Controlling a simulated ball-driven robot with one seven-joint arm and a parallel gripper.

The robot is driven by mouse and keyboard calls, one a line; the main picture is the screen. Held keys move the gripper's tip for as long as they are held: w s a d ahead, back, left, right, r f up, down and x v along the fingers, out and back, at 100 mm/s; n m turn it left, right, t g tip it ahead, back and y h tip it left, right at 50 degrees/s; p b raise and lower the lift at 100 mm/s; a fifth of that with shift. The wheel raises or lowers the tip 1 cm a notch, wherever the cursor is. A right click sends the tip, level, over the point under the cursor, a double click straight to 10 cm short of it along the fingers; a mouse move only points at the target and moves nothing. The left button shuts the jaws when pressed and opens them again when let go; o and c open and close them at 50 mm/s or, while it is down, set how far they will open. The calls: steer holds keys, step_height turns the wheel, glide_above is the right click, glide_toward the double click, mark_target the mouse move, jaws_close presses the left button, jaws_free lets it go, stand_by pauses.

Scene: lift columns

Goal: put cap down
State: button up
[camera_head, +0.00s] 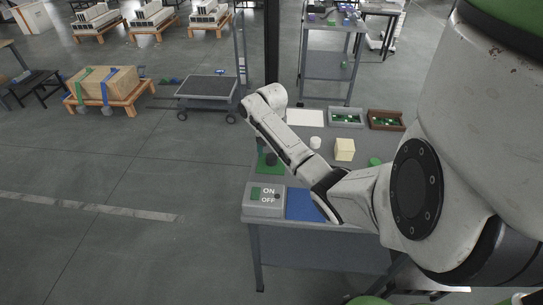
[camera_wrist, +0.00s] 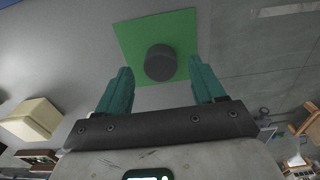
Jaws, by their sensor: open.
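A dark round cap (camera_wrist: 160,62) rests on a green square mat (camera_wrist: 125,40) in the wrist view. The cap also shows in the head view (camera_head: 271,159) on the same green mat (camera_head: 265,169), at the table's left side, partly behind my arm. My gripper (camera_wrist: 162,85) is open. Its two green fingers stand apart on either side of the cap, a little short of it in the picture, and nothing is held between them. In the head view the fingers are hidden or too small to make out.
On the table (camera_head: 362,165) are an ON/OFF switch box (camera_head: 264,199), a blue mat (camera_head: 302,204), a white cylinder (camera_head: 315,142), a cream block (camera_head: 345,149), a green object (camera_head: 375,162), a white sheet (camera_head: 305,117), and a grey (camera_head: 346,117) and a brown bin (camera_head: 386,120).

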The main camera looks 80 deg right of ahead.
mark_target(271, 157)
step_height(271, 157, up, 9)
steer(key=p, duration=0.2)
steer(key=shift+r, duration=0.2)
steer(key=w+a+f+n, duration=0.2)
steer(key=w+a+f, duration=0.1)
steer(key=a, duration=0.5)
steer(key=w+a+f+n+t+y, duration=0.1)
steer(key=w+a+f+n, duration=0.2)
steer(key=a, duration=0.6)
steer(key=w+a+f+n, duration=0.2)
steer(key=w+a, duration=0.2)
steer(key=a, duration=0.4)
steer(key=s+a+f+n, duration=0.1)
steer(key=s+a+n, duration=0.1)
steer(key=a, duration=0.4)
steer(key=s+a+f+n, duration=0.2)
steer(key=a, duration=0.3)
steer(key=s+a+r+n+h, duration=0.1)
steer(key=s+a+n, duration=0.3)
steer(key=s, duration=0.6)
steer(key=shift+s+a+r+n, duration=0.2)
steer(key=shift+a+n, duration=0.05)
steer(key=shift+n, duration=0.45)
